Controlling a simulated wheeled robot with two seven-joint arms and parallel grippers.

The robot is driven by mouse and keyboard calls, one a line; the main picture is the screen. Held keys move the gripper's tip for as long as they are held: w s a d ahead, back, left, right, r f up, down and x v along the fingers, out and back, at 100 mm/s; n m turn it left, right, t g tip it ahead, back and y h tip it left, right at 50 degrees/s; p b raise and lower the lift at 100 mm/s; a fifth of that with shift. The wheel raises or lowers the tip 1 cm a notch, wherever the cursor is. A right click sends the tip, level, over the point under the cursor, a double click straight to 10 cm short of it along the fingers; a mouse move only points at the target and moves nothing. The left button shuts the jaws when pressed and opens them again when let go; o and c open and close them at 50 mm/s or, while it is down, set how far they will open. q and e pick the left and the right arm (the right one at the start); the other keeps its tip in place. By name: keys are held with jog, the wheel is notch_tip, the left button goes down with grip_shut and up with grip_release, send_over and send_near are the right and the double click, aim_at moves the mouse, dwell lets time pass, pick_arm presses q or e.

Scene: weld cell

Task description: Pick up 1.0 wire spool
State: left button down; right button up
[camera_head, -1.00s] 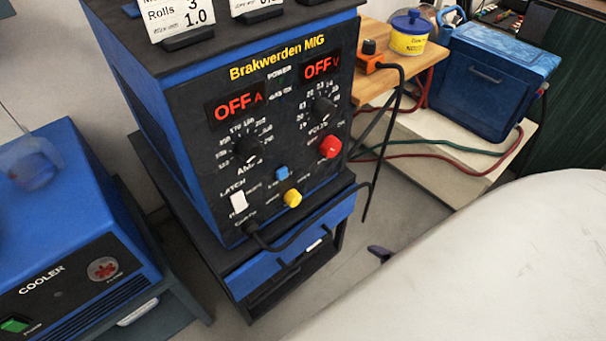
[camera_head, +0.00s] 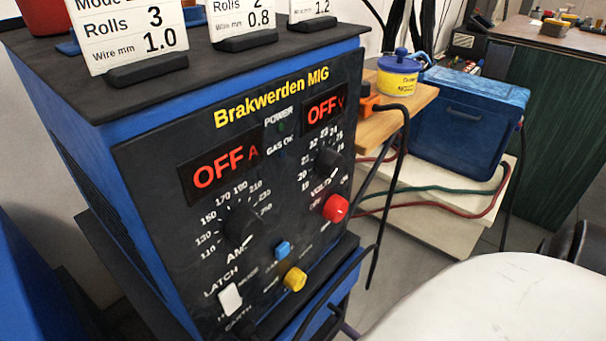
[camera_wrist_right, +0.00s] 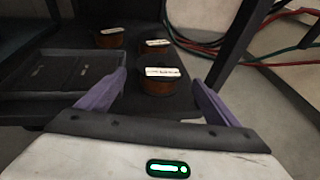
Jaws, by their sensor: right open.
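Three copper-brown wire spools with white labels show in the right wrist view: a near one (camera_wrist_right: 160,82), one behind it (camera_wrist_right: 154,46) and one at the back left (camera_wrist_right: 110,38). They stand on a dark shelf surface. The label print is too small to read, so I cannot tell which is 1.0. My right gripper (camera_wrist_right: 160,88) is open, its purple fingers apart on either side of the near spool in the picture; I cannot tell how deep they reach. In the head view a card (camera_head: 137,35) on the welder reads Rolls 3, Wire mm 1.0. My left gripper is not in view.
The Brakwerden MIG welder (camera_head: 245,190) fills the head view's middle, its displays reading OFF. A dark tray (camera_wrist_right: 55,72) lies left of the spools. A dark upright post (camera_wrist_right: 236,45) stands right of them, with red and green hoses beyond. A blue box (camera_head: 468,115) stands at right.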

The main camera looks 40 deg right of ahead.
jog(key=b+x, duration=0.2)
jog(key=x, duration=0.5)
jog(key=shift+d+r, duration=0.1)
jog(key=c, duration=1.6)
jog(key=shift+w+r, duration=0.1)
jog(key=shift+r, duration=0.1)
jog(key=shift+c, duration=0.6)
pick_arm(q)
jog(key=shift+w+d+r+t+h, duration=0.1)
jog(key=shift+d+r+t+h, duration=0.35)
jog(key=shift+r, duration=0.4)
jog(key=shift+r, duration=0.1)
